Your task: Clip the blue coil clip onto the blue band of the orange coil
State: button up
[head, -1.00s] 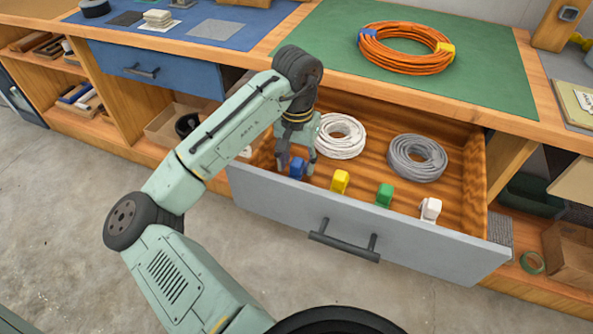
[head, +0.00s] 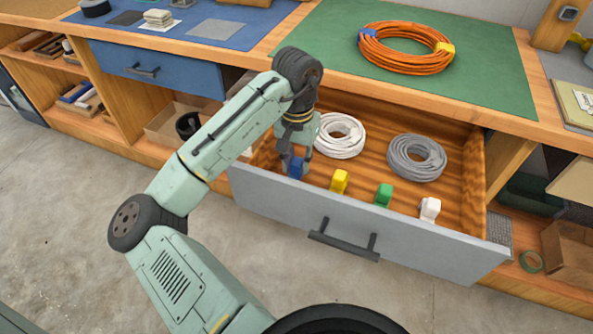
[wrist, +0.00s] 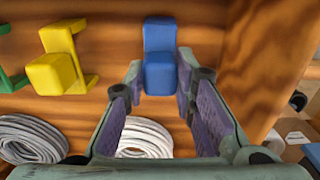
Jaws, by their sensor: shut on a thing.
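The blue coil clip (head: 296,169) is at the left front of the open drawer. My gripper (head: 297,161) reaches down into the drawer and is shut on this clip. In the wrist view the blue clip (wrist: 160,72) sits between my two fingertips (wrist: 158,84). The orange coil (head: 405,62) lies on the green mat on the worktop, above and behind the drawer. Its blue band (head: 368,35) is on its left side, and a yellow band (head: 445,49) is on its right.
The drawer (head: 365,222) also holds yellow (head: 340,181), green (head: 384,195) and white (head: 430,209) clips in a row. A white coil (head: 341,136) and a grey coil (head: 416,158) lie behind them. The green mat (head: 325,45) is bare left of the orange coil.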

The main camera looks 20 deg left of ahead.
grip_shut()
jog(key=shift+r+p, duration=0.4)
dwell(0.5)
jog(key=shift+r+p, duration=1.7)
jog(key=shift+p, duration=0.3)
jog(key=shift+r, duration=0.1)
